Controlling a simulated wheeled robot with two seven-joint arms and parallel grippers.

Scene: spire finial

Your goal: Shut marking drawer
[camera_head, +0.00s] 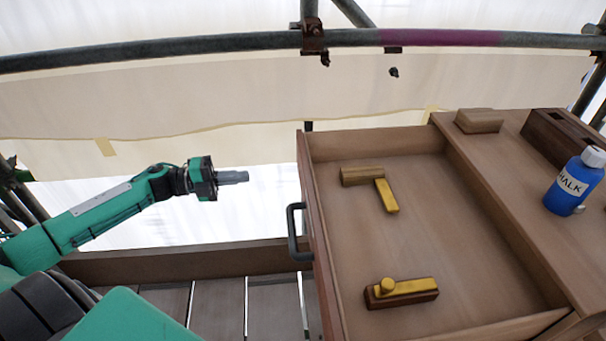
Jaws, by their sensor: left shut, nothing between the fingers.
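The marking drawer (420,236) is open, pulled out toward the left from under a wooden top (500,160). Its dark handle (295,232) sits on the front panel at the drawer's left side. Inside lie a wooden and brass square (362,177) at the back and a marking gauge (400,291) with a brass knob near the front. My left gripper (240,177) is shut and empty. It is apart from the drawer, to the left of the front panel and above the handle in the picture. My right gripper is not in view.
On the wooden top are a small wooden block (480,121), a dark slotted block (562,137) and a blue chalk bottle (573,184). A scaffold tube (200,43) crosses behind. A plank floor (220,303) with a toe board (180,264) lies at lower left.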

